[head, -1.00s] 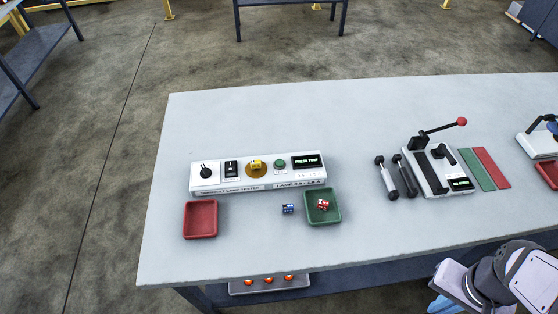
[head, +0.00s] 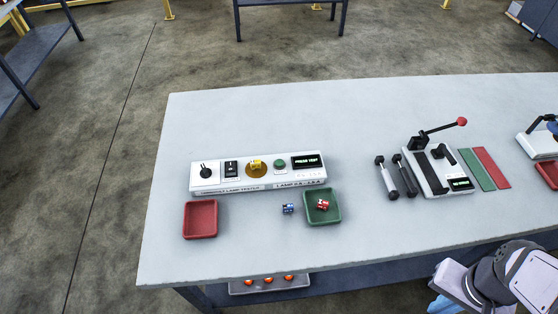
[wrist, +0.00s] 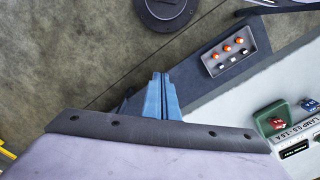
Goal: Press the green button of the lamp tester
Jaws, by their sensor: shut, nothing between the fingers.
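The lamp tester (head: 230,186) is a long white box on the left part of the table in the head view. Its green button (head: 280,163) is on the top face, between a round amber socket holding a yellow lamp (head: 256,164) and a display (head: 306,161) reading "PRESS TEST". In the wrist view only part of the tester (wrist: 295,136) shows at the lower right edge, and the button is not visible there. My gripper (wrist: 161,76) is shut and empty, its blue fingers together, off the table's front edge and well away from the tester.
A grey tray (wrist: 214,68) with several lamps sits below the tabletop. A lever device (head: 430,176) stands to the right.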

